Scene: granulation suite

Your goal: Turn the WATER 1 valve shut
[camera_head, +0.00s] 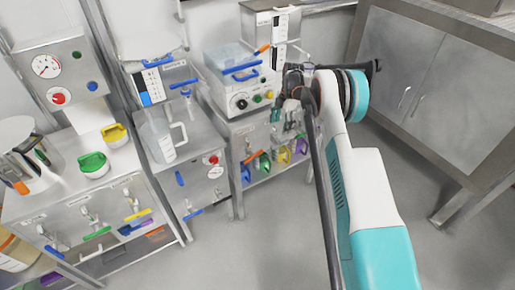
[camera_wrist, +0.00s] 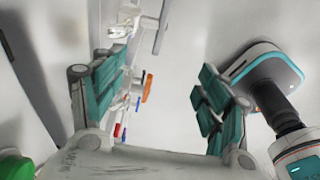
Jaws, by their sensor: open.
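Several small valves with coloured handles show in the head view, and their labels are too small to read. I cannot tell which one is WATER 1. The left bench has a blue lever (camera_head: 53,252), a green lever (camera_head: 97,233) and a yellow lever (camera_head: 138,215). My gripper (camera_head: 290,112) is in front of the right bench, partly hidden by my arm. In the wrist view its teal-padded fingers (camera_wrist: 160,97) are wide apart with nothing between them, and an orange handle (camera_wrist: 148,88) shows beyond.
A clear jug (camera_head: 160,140) stands on the middle bench. A control box (camera_head: 240,88) with knobs sits on the right bench. A grey cabinet (camera_head: 400,85) stands at the right. The floor (camera_head: 265,235) in front of the benches is clear.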

